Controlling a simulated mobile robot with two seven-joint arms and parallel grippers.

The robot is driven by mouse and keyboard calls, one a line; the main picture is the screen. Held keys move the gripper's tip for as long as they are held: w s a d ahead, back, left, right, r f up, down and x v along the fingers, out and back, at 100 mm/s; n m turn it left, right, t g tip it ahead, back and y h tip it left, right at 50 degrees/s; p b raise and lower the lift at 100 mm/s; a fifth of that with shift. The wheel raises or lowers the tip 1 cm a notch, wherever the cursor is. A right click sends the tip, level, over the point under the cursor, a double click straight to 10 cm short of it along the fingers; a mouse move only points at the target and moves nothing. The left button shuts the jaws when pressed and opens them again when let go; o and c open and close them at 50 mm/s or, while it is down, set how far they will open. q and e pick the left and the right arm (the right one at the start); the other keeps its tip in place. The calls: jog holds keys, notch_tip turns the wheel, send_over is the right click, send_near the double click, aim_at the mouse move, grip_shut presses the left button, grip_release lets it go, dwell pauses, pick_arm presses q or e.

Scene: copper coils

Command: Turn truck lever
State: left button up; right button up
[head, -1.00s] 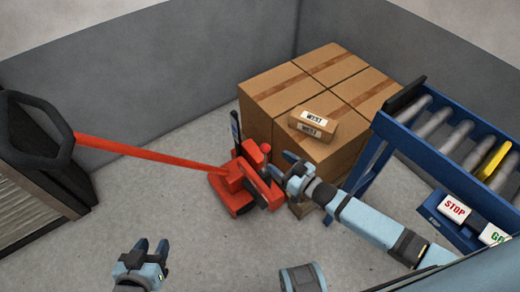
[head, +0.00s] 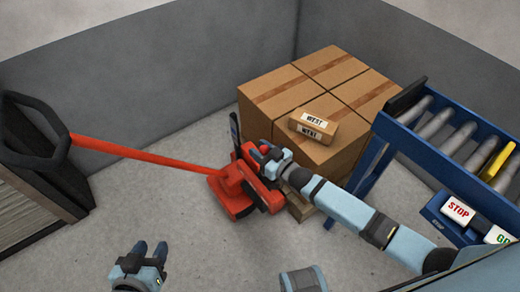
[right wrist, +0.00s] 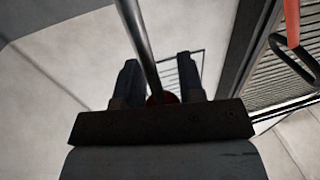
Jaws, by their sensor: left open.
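The red pallet truck (head: 232,194) stands beside the stacked boxes, with its long red handle reaching to the left. My right gripper (head: 268,156) is at the truck's body and covers the lever in the head view. In the right wrist view, the lever is a grey rod (right wrist: 138,42) with a dark red knob (right wrist: 162,98), partly hidden behind the gripper's mount. It lies between the two spread fingers of my right gripper (right wrist: 158,75), with gaps visible at the sides. My left gripper (head: 148,252) is open and empty over the floor at lower left.
Large cartons (head: 290,88) on a pallet stand behind the truck, with a small labelled box (head: 313,126) on top. A blue roller conveyor (head: 440,160) with STOP (head: 458,209) and GO buttons is at right. The black handle loop (head: 30,160) is at left. Floor between is clear.

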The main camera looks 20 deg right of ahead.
grip_shut()
jog(key=shift+w, duration=0.1)
